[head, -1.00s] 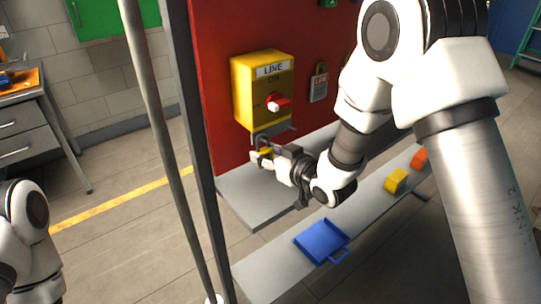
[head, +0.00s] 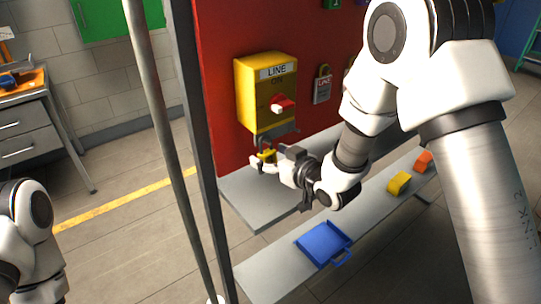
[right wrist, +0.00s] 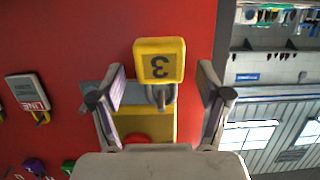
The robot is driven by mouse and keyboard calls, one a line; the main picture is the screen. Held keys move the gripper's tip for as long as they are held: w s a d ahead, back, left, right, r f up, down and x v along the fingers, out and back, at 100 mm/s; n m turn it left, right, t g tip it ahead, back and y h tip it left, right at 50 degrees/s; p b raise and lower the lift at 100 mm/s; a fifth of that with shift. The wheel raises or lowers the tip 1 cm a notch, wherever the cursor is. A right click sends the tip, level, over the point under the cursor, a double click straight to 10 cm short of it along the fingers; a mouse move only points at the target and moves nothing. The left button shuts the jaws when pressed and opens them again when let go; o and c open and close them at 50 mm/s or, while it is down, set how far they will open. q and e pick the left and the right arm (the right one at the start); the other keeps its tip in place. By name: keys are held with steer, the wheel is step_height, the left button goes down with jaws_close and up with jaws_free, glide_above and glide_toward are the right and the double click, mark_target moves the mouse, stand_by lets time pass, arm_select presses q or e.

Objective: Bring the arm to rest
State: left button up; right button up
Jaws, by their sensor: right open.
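My right gripper (head: 264,161) is open in front of a yellow padlock (right wrist: 159,60) marked 3. In the right wrist view the padlock sits between the two spread fingers (right wrist: 162,84), with a gap on each side. Its shackle passes through a grey fitting under the yellow LINE switch box (head: 263,92), so it appears to hang there. In the head view the padlock is small and partly covered by the fingers. The box has a red and white knob (head: 282,103). At the left edge, part of my left arm shows; its gripper is out of view.
The box is on a red panel (head: 222,60) with more tags and locks to its right. A grey shelf (head: 245,205) lies below. A blue tray (head: 323,243), a yellow block (head: 398,183) and an orange block (head: 423,161) sit on the lower ledge. A pole stands left.

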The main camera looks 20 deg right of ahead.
steer(key=v, duration=0.8)
steer(key=s+d+f+m+g+h, duration=0.1)
steer(key=s+f+g, duration=0.45)
steer(key=f, duration=0.85)
steer(key=s+f+m+g+h, duration=0.1)
steer(key=s+f+g, duration=0.1)
steer(key=s+f, duration=0.9)
steer(key=s+d+f+m+g+h, duration=0.2)
steer(key=s+f+g, duration=0.4)
steer(key=s+f, duration=0.5)
steer(key=shift+s+d+g+h+b, duration=0.35)
steer(key=shift+s+d+h, duration=0.15)
steer(key=shift+s+d, duration=0.4)
steer(key=shift+w+d, duration=0.1)
steer(key=shift+w, duration=0.1)
